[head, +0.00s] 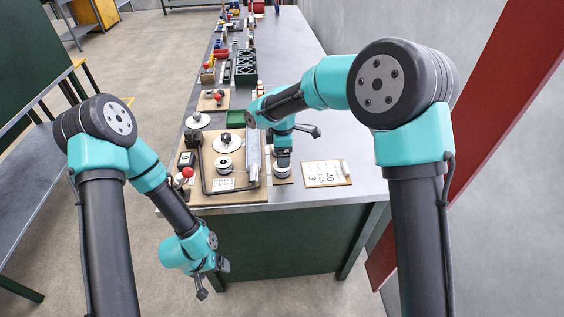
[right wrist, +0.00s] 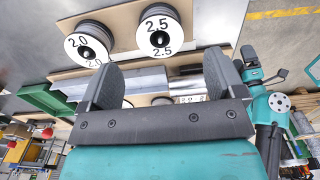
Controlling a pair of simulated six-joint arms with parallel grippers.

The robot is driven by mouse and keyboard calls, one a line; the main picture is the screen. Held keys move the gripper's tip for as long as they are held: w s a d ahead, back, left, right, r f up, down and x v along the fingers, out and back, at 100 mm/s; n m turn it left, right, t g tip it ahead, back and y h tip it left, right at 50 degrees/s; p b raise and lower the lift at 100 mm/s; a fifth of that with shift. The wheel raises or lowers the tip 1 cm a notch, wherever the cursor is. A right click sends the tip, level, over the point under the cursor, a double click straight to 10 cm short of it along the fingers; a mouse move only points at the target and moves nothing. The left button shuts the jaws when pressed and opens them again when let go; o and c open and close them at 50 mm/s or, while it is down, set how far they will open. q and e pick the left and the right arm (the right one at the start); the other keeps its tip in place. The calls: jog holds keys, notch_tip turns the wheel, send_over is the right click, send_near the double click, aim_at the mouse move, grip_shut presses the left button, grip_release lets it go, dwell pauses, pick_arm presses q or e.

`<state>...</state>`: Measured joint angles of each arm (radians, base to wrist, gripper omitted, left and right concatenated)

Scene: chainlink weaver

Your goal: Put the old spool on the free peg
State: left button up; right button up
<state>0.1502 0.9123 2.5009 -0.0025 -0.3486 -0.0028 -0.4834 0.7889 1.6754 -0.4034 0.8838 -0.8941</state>
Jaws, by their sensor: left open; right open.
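Two white spools marked 2.0 (right wrist: 87,47) and 2.5 (right wrist: 160,30) sit on dark pegs on a tan board in the right wrist view. My right gripper (right wrist: 163,80) is open, its fingers apart with no spool between them. In the head view my right gripper (head: 283,151) points down just above a white spool (head: 283,168), partly hiding it. A small white spool (head: 224,165) and a large white disc (head: 227,144) are on the weaver's board (head: 243,196). I cannot tell which is the old spool or see a free peg. My left gripper (head: 223,266) is open and empty, off the table's front edge.
A card on a clipboard (head: 325,174) lies to the right. A white disc (head: 197,120), a green tray (head: 236,118) and a dark crate (head: 246,65) are farther back.

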notch_tip(320, 180, up, 10)
jog(key=shift+r, duration=0.2)
jog(key=shift+f, duration=0.1)
dwell(0.8)
